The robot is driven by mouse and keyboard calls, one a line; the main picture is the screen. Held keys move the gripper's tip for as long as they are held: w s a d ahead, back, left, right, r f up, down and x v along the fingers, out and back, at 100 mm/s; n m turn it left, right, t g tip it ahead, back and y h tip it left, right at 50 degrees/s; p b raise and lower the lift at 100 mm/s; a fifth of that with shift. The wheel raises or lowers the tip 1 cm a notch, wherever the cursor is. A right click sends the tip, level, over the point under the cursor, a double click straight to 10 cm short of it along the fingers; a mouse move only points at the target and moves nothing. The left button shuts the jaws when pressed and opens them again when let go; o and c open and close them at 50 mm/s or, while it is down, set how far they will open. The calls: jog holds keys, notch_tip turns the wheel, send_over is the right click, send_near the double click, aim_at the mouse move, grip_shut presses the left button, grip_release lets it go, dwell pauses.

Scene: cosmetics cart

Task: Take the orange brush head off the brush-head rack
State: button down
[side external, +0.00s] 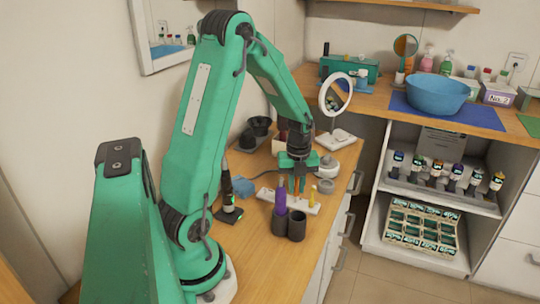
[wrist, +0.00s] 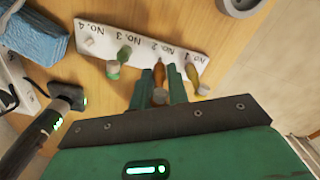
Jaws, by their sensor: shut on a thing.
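The white brush-head rack (wrist: 142,42) lies on the wooden counter, with labels No. 1 to No. 4. It also shows in the side view (side external: 267,194). My gripper (wrist: 158,92) is shut on the orange brush head (wrist: 158,74) at the No. 2 place. Its fingers hide part of the brush head, and I cannot tell whether it still touches the rack. A yellow brush head (wrist: 191,72) is at No. 1, close beside my right finger. A green brush head (wrist: 123,55) is at No. 3. In the side view my gripper (side external: 296,186) points down over the rack.
A purple item (side external: 280,198) stands in a dark cup beside another dark cup (side external: 297,226), in front of the rack. A black and green handle (wrist: 38,134) is at the left of the wrist view. The counter edge is at right.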

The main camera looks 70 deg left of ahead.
jog(key=shift+r, duration=0.8)
jog(key=d+r, duration=0.6)
jog(key=d, duration=0.5)
jog(key=shift+d+r, duration=0.35)
